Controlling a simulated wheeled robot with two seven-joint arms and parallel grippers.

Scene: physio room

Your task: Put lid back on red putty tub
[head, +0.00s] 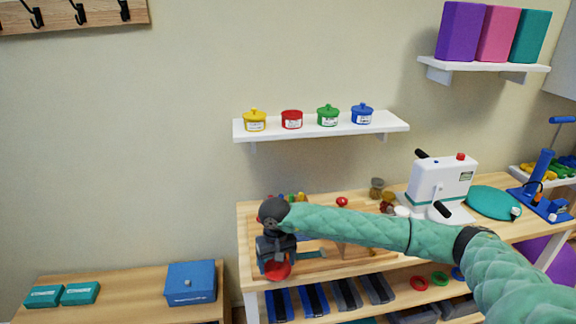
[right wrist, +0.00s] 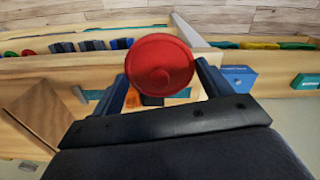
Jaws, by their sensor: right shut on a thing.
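The red putty tub (head: 291,120) stands on the white wall shelf, between the yellow tub (head: 255,121) and the green tub (head: 328,117). Its top shows no knob, unlike its neighbours. My right gripper (head: 276,257) points downward at the table's left front edge, well below the shelf. It is shut on a round red lid (head: 278,269). In the right wrist view the lid (right wrist: 160,65) sits between the two fingers, its round face toward the camera. My left gripper is not in view.
A blue tub (head: 362,115) ends the row on the white shelf (head: 394,124). The wooden table below holds a white machine (head: 440,187) and small items.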

